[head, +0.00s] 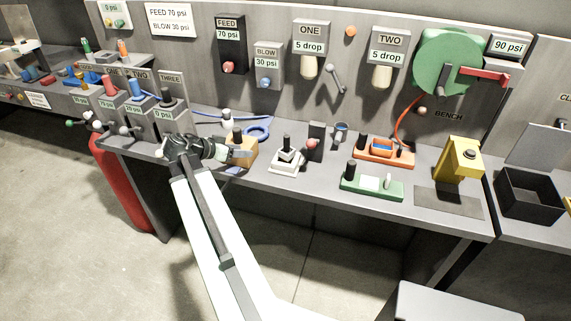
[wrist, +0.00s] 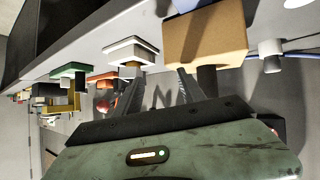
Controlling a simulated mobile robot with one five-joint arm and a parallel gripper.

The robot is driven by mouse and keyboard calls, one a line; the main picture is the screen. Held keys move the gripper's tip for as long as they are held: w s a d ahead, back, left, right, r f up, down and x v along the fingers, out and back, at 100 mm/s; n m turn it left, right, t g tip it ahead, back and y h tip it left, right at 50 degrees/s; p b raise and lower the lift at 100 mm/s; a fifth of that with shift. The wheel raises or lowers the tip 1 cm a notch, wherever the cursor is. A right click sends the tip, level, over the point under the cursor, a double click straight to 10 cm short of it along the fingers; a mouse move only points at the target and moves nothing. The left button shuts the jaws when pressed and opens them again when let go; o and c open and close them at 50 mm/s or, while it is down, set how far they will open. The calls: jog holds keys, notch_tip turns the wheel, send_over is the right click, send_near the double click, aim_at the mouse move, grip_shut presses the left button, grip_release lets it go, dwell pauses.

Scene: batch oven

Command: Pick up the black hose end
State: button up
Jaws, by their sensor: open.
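Several black upright pieces show in the head view, and I cannot tell for sure which is the black hose end. One black end (head: 167,98) stands at the station marked THREE, beside a blue end (head: 136,88) and a red end (head: 110,86). Another black peg (head: 237,134) stands on a tan block (head: 245,150). My gripper (head: 232,151) is beside that block, low over the bench. In the wrist view, tilted over, my gripper (wrist: 158,78) is open with nothing between its fingers. The tan block (wrist: 215,38) and its dark peg (wrist: 207,80) lie close by the right finger.
A white block (head: 286,160), orange block (head: 398,157), green block (head: 372,191) and yellow device (head: 459,160) stand to the right. A black bin (head: 528,194) is farther right. A red cylinder (head: 120,185) stands below the left end.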

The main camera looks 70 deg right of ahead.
aim_at(287, 150)
jog(key=s+d+m+g, duration=0.1)
jog(key=s+d, duration=0.1)
jog(key=s, duration=0.1)
jog(key=s+d+r+m, duration=0.1)
jog(key=s+d, duration=0.2)
jog(key=s, duration=0.1)
jog(key=s+d+m+g+b, duration=0.1)
jog(key=s+d, duration=0.1)
jog(key=s, duration=0.1)
jog(key=shift+s+d+r+m+g+h, duration=0.2)
jog(key=shift+d+r+m+g+h, duration=0.1)
jog(key=shift+r+m, duration=0.1)
jog(key=shift+b+x, duration=0.5)
jog(key=shift+x, duration=0.6)
jog(key=shift+s+b+x, duration=0.2)
jog(key=shift+b+x, duration=0.6)
jog(key=shift+x, duration=1.95)
jog(key=shift+a+r, duration=0.15)
grip_shut()
